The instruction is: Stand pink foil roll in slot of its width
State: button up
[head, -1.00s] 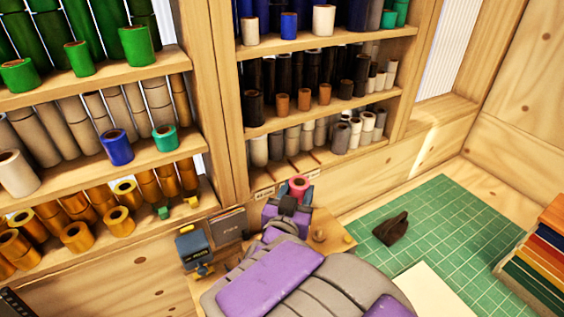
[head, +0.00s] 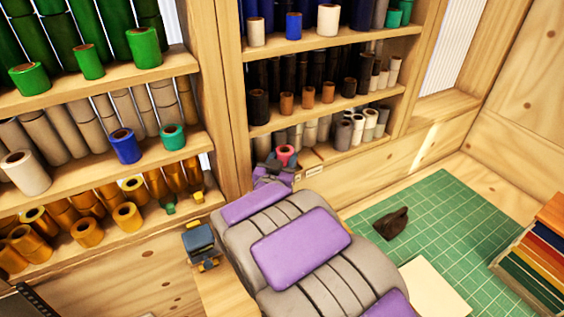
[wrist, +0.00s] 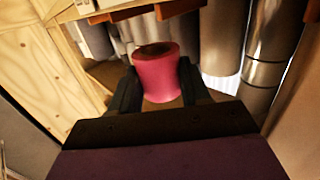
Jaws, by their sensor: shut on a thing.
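The pink foil roll (head: 285,153) is at the lower shelf of the middle rack, near its left end. In the wrist view the pink roll (wrist: 158,76) stands about upright between the two dark fingers of my gripper (wrist: 155,90), which is shut on it. In the head view my gripper (head: 276,170) is small and partly hidden behind my arm. The lower shelf (head: 345,160) has a pale label (head: 314,170) on its front edge, right of my gripper. The slot under the roll is hidden, so I cannot tell whether the roll touches the shelf.
Grey and silver rolls (head: 343,134) stand to the right on the same shelf, and silver rolls (wrist: 222,40) rise close by in the wrist view. A wooden side wall (wrist: 45,75) is at left. A green mat (head: 440,225) with a dark item (head: 391,223) lies at right.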

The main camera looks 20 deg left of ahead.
aim_at(284, 163)
jog(key=w, duration=0.1)
jog(key=w+a, duration=0.1)
jog(key=shift+w+f, duration=0.1)
jog(key=shift+w, duration=0.3)
jog(key=shift+d+f, duration=0.15)
jog(key=shift+f, duration=0.3)
notch_tip(284, 163, down, 3)
jog(key=shift+r, duration=0.1)
jog(key=shift+a, duration=0.2)
jog(key=o, duration=1.2)
jog(key=shift+d+r, duration=0.1)
jog(key=s, duration=0.8)
jog(key=s+d, duration=0.1)
jog(key=s, duration=0.3)
jog(key=shift+r, duration=0.3)
